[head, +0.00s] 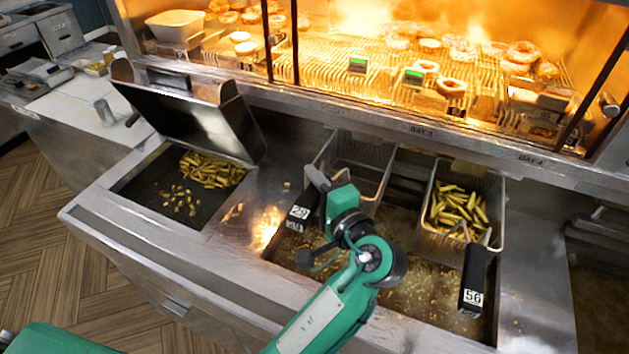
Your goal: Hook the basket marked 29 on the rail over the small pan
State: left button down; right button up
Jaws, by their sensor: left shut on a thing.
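The basket marked 29 (378,151) is an empty wire basket at the back left of the wide oil pan (411,268). Its black handle (299,218) with the 29 label points toward the front left. My left gripper (317,187) is shut on this handle, with my green arm coming from below. My wrist hides part of the handle and oil. The basket seems to be over the pan's back edge; I cannot tell whether it hangs on a rail. My right gripper is not in view.
A second basket (499,213), its handle marked 56 (473,281), holds fries at the right of the wide pan. A heated glass-fronted cabinet (400,70) stands along the back. A steel counter strip (236,218) separates the pans.

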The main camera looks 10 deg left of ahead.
pick_arm(q)
jog(key=shift+f+b, duration=0.3)
jog(key=shift+f, duration=0.3)
dwell(0.5)
jog(key=c, duration=1.2)
grip_release()
jog(key=shift+o, duration=0.2)
